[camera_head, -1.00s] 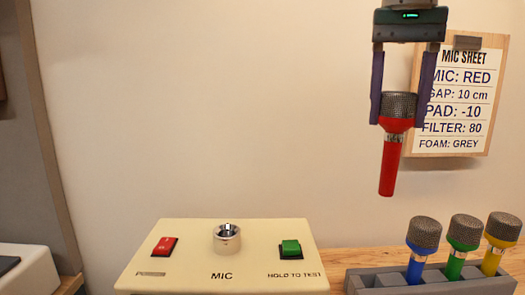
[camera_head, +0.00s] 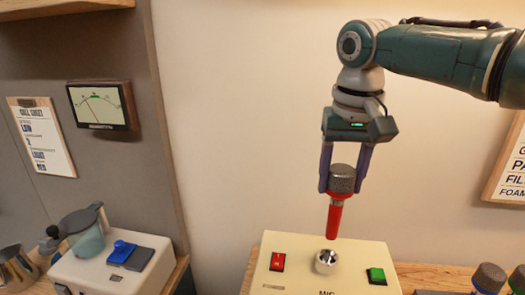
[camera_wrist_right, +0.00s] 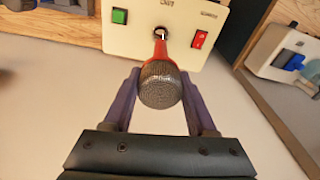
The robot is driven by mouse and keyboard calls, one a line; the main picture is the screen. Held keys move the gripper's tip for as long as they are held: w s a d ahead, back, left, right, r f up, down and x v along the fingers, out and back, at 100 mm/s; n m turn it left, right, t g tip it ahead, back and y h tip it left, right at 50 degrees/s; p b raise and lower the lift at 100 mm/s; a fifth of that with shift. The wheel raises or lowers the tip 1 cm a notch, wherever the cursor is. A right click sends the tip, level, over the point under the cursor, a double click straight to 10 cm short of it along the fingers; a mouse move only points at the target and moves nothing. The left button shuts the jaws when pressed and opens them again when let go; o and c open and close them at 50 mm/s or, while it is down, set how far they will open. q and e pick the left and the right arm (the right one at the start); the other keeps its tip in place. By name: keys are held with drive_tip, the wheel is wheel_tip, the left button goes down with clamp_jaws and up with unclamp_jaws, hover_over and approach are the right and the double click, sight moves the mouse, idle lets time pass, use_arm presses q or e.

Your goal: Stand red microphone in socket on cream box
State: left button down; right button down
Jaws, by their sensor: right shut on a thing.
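The red microphone (camera_head: 335,216) has a grey mesh head and hangs head up, handle down, slightly tilted in the head view. My right gripper (camera_head: 341,187) is shut on it just below the mesh head. The silver socket (camera_head: 326,263) stands on the cream box (camera_head: 343,271), just below the handle's lower end, with a small gap visible. In the right wrist view the mesh head (camera_wrist_right: 160,86) is between my fingers and the handle points toward the socket (camera_wrist_right: 160,32), hiding part of it. My left gripper is not in view.
The box carries a red switch (camera_head: 277,262) and a green button (camera_head: 376,276). Blue and other microphones (camera_head: 489,278) stand at the lower right edge.

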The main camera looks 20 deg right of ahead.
sight(335, 216)
drive_tip(key=shift+d+f+b, duration=0.1)
drive_tip(key=shift+f+b, duration=1.5)
drive_tip(key=shift+b, duration=0.05)
drive_tip(key=shift+f+b, duration=1.5)
drive_tip(key=shift+f, duration=0.9)
drive_tip(key=shift+c, duration=1.6)
unclamp_jaws()
drive_tip(key=shift+o, duration=1)
drive_tip(key=r, duration=0.6)
drive_tip(key=s+r, duration=0.1)
drive_tip(key=r, duration=0.3)
drive_tip(key=shift+a, duration=0.25)
